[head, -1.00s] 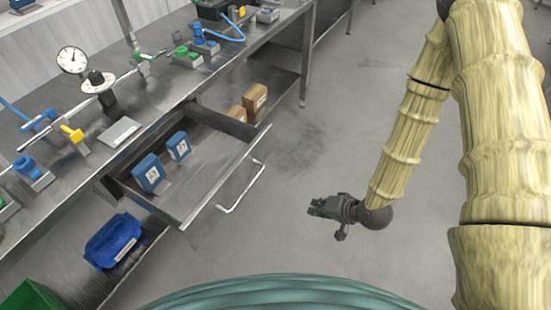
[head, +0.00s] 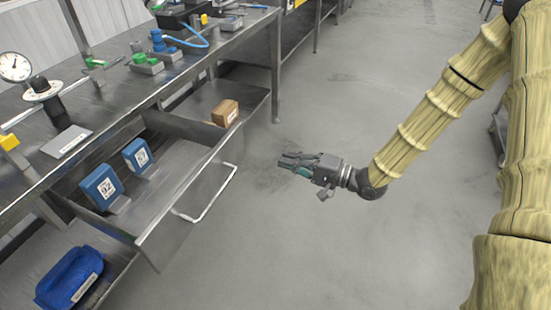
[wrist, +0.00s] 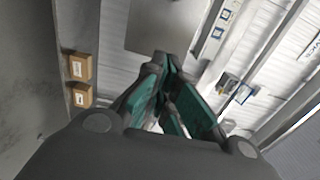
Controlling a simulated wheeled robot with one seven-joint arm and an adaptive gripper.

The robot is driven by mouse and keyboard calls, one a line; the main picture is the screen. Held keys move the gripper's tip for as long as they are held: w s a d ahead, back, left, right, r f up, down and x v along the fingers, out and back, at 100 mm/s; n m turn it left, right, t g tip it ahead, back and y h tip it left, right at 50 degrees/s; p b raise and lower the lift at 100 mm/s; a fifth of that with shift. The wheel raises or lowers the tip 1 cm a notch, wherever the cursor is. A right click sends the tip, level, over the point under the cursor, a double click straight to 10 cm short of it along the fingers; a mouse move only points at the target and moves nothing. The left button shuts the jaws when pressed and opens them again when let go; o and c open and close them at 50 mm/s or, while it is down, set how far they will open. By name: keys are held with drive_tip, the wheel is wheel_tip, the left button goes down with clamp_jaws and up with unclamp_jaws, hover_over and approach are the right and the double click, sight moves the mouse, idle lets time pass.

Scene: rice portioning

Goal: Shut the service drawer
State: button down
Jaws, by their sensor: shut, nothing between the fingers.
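The metal service drawer (head: 190,190) stands open, pulled out from under the workbench in the head view. Its light bar handle (head: 212,196) runs along the front. Two blue boxes with printed labels, a nearer one (head: 101,187) and a farther one (head: 137,155), stand inside the drawer. My gripper (head: 284,162) is shut and empty, to the right of the handle and apart from it. In the wrist view, my gripper (wrist: 165,95) shows its green finger pads close together.
The steel workbench (head: 160,80) carries a gauge (head: 15,66) and several fittings. A cardboard box (head: 225,112) sits on the lower shelf beyond the drawer, and a blue bin (head: 70,278) is below it. The floor (head: 330,240) around my gripper is clear.

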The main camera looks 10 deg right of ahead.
sight(239, 145)
drive_tip(key=b+x, duration=0.1)
drive_tip(key=x, duration=1.1)
drive_tip(key=shift+w+a, duration=0.2)
drive_tip(key=shift+a, duration=0.1)
drive_tip(key=shift+a, duration=0.1)
